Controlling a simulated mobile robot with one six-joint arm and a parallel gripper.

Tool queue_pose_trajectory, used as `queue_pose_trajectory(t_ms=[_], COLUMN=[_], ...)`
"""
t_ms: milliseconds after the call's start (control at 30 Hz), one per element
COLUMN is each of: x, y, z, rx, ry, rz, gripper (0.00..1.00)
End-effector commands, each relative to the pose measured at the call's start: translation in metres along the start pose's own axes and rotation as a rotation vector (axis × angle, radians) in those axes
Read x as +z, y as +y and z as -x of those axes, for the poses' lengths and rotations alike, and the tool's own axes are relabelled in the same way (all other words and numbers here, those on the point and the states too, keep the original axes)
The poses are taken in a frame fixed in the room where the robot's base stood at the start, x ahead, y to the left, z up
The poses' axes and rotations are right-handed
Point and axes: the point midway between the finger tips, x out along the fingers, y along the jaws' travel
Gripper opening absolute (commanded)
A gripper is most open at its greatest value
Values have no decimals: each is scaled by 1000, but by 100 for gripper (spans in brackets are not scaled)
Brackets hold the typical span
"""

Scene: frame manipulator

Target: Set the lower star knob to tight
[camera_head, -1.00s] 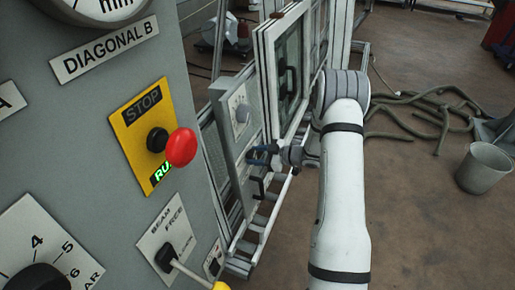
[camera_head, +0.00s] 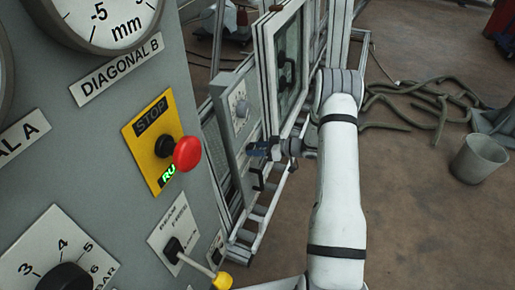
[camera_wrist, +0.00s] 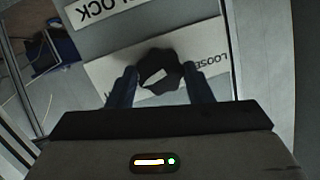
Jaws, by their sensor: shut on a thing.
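The black star knob (camera_wrist: 163,57) sits on a white plate (camera_wrist: 106,76) in the wrist view. The word LOOSE shows on the plate to the knob's right, upside down in this view. My gripper (camera_wrist: 160,72) has one dark blue finger on each side of the knob and is shut on it. In the head view my gripper (camera_head: 258,149) is at the grey frame panel, below an upper knob plate (camera_head: 239,104). The lower knob is largely hidden there by the fingers. Which way the knob points is hard to tell.
A black handle (camera_head: 258,179) is just below my gripper. A grey console with a red stop button (camera_head: 187,153) and a yellow-tipped lever (camera_head: 222,281) stands at left. A bin (camera_head: 479,158) and hoses are at right.

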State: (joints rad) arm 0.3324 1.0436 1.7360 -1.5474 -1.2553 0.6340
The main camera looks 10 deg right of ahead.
Motion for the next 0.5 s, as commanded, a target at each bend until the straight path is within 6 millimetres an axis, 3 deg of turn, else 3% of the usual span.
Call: queue_pose_trajectory(t_ms=[233, 267, 500], x=[6, 6, 3], y=[-2, -2, -1], z=[-1, -1, -1], rx=[-5, -4, -2], ry=[-8, -8, -4], rz=[-7, -7, -3], gripper=[23, 48, 67])
